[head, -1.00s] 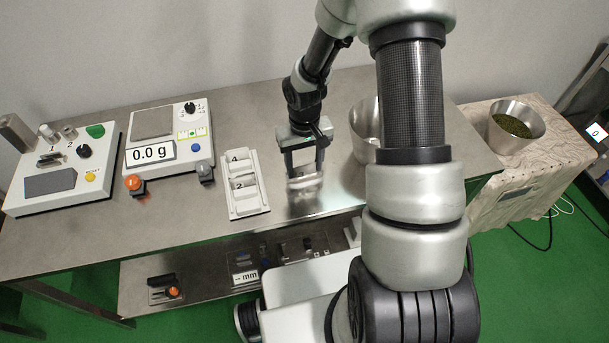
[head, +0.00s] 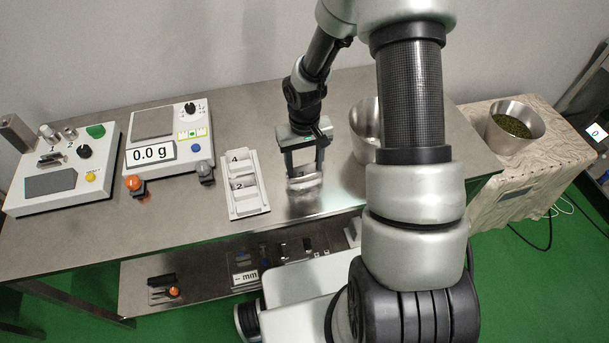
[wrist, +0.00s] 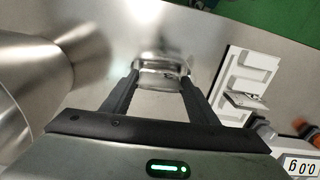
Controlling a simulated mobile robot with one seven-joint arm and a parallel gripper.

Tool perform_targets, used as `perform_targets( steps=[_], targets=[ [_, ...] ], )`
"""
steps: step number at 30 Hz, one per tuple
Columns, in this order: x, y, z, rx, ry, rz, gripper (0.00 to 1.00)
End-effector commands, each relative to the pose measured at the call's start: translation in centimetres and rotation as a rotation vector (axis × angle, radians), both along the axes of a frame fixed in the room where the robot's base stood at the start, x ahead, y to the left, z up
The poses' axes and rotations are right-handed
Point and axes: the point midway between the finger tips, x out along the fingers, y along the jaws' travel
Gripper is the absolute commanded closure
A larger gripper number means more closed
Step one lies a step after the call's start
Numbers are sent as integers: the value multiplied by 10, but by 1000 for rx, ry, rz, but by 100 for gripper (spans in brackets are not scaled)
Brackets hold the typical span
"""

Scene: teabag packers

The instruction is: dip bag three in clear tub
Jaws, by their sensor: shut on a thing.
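My gripper (head: 304,176) points down at the front right of the steel table, with its fingers a little apart and shut on a small pale bag (wrist: 160,83). Its number cannot be read. The clear tub (wrist: 160,62), a small see-through dish, sits at the fingertips in the wrist view. The bag appears at or over the tub; I cannot tell how deep it is. In the head view the tub (head: 305,184) is partly hidden by the fingers.
A white rack (head: 255,208) with labels 4 and 2 stands just left of my gripper. A large steel pot (head: 365,125) stands to the right, partly behind my arm. The scale (head: 168,140) reads 0.0 g. The table's front edge is close.

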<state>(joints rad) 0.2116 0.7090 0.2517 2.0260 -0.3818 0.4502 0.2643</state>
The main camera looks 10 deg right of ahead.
Motion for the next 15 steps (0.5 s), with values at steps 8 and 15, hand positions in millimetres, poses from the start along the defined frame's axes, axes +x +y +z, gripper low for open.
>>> perform_targets(
  steps=[8, 15],
  targets=[
    [0, 0, 13, 0, 0, 0, 67],
    [0, 0, 22, 0, 0, 0, 67]
  ],
)
